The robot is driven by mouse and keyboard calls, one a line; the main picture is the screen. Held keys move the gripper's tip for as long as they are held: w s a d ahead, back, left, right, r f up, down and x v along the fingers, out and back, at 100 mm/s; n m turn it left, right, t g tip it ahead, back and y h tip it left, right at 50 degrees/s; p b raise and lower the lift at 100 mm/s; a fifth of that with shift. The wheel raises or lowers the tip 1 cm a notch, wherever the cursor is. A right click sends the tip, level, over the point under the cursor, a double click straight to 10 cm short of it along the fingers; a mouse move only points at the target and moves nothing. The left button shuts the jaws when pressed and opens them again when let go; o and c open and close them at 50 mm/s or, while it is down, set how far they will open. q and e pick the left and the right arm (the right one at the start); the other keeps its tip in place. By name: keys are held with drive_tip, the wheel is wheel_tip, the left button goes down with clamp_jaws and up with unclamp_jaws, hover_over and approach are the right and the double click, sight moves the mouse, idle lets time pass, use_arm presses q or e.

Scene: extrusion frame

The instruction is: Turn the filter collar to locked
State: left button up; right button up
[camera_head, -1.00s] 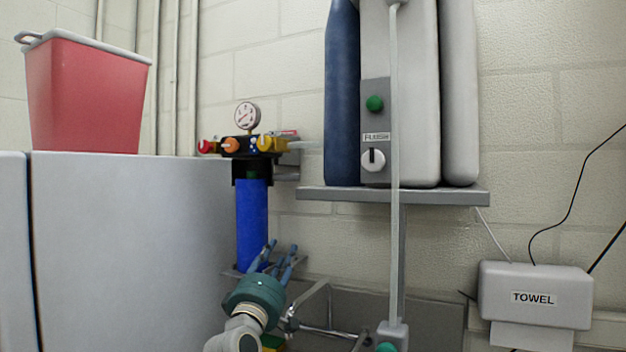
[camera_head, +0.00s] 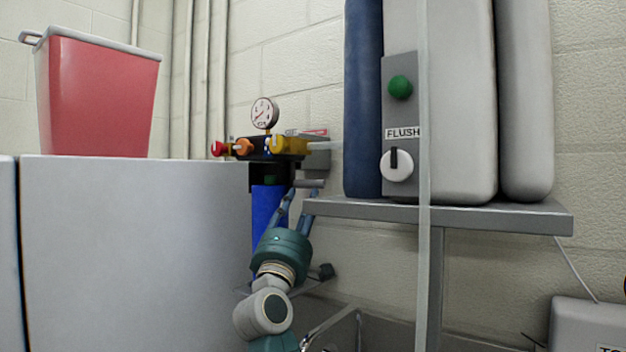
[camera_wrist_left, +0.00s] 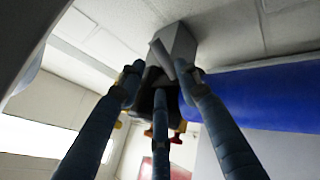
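The blue filter (camera_head: 267,205) hangs upright below the valve block, beside the grey cabinet. Its black collar (camera_head: 259,176) is at its top, with a small green mark on the front. My left gripper (camera_head: 302,193) is at the right of the filter, fingers pointing up, just below collar height. In the left wrist view, its three fingers (camera_wrist_left: 160,90) are spread, with the dark collar (camera_wrist_left: 152,98) beyond and between them and the blue filter (camera_wrist_left: 265,92) at the right. I cannot tell whether any finger touches the collar. My right gripper is not in view.
A gauge (camera_head: 265,113) and red, orange and yellow knobs on the valve block (camera_head: 258,150) sit above the collar. A grey shelf (camera_head: 470,214) with tanks is close on the right. The grey cabinet (camera_head: 130,250) with a red bin (camera_head: 98,95) stands left.

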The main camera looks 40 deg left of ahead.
sight(310, 184)
use_arm(q)
drive_tip(key=p+x, duration=0.3)
drive_tip(key=x, duration=0.4)
drive_tip(key=shift+w+a+r, duration=0.15)
drive_tip(key=shift+w+r, duration=0.05)
drive_tip(key=shift+w, duration=0.05)
drive_tip(key=shift+w+a+r, duration=0.2)
drive_tip(key=shift+w, duration=0.15)
clamp_jaws()
